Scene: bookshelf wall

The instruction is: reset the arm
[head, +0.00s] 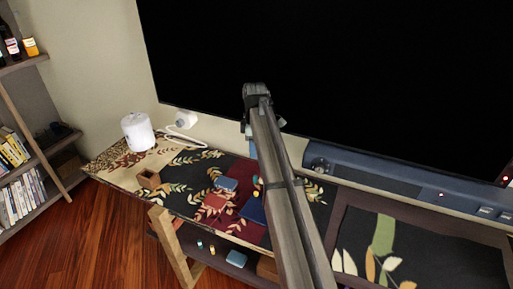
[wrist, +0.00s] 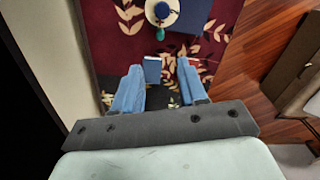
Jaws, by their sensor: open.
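My arm reaches up over the table in the head view and hides part of the tabletop. My gripper (wrist: 159,68) shows in the wrist view with its two blue fingers spread apart. Nothing is held between them. A small blue block (wrist: 152,70) shows between the fingers, apparently on the surface below. In the head view my gripper is mostly hidden behind the arm; only bits of blue show beside it.
The patterned table (head: 120,178) holds a white canister (head: 138,131), a small brown box (head: 148,179), a blue box (head: 226,184) and a red box (head: 214,203). A large black screen (head: 350,70) and a blue-grey soundbar (head: 400,177) stand behind. A bookshelf (head: 48,160) is at left.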

